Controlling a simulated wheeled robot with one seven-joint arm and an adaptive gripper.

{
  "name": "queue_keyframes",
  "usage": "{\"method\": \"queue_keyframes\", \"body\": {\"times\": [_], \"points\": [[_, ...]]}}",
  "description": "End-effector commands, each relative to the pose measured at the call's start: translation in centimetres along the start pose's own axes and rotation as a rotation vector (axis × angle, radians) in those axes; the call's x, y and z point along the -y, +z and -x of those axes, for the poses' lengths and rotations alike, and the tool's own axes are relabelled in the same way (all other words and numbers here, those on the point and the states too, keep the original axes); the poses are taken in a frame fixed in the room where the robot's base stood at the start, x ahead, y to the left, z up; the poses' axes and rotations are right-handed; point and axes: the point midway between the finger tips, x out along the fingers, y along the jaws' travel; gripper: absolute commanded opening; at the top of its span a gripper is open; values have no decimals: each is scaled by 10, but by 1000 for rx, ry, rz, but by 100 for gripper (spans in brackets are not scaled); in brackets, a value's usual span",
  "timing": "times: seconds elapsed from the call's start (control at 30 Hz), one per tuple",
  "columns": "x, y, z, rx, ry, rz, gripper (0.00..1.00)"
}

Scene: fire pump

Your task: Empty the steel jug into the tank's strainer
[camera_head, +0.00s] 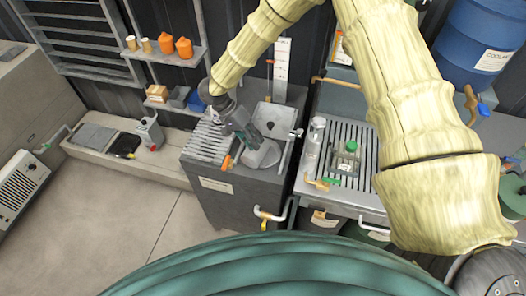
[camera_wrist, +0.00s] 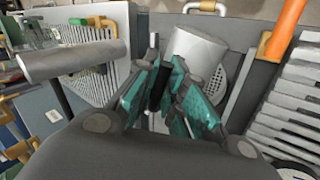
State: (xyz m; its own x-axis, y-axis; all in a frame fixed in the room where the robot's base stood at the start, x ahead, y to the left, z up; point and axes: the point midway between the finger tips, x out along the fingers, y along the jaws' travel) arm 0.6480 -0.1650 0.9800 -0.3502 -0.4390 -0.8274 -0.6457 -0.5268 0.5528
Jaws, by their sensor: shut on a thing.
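The steel jug (camera_wrist: 194,54) is a plain grey cylinder in the wrist view, held tilted over the tank top. It also shows in the head view (camera_head: 264,154) as a pale grey shape below my gripper (camera_head: 249,134). My gripper's teal fingers (camera_wrist: 165,90) are shut on the jug's dark handle. The round perforated strainer (camera_wrist: 219,80) shows partly behind the jug in the wrist view; the jug hides the rest. The tank (camera_head: 226,190) is a dark grey cabinet with a label on its front. The jug's mouth and contents cannot be seen.
A slatted grate (camera_head: 207,142) lies left of the jug on the tank top, with an orange handle (camera_head: 227,162) near it. A pale basin (camera_head: 272,118) is behind. On the right, a ribbed bench holds a clear bottle (camera_head: 316,132) and a green-capped container (camera_head: 347,158).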

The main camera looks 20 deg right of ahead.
Motion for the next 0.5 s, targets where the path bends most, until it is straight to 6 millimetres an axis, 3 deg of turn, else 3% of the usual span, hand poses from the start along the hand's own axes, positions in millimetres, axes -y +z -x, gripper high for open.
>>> {"method": "queue_keyframes", "body": {"times": [0.5], "points": [[2, -7, -2, 53, 0, 33, 0]]}}
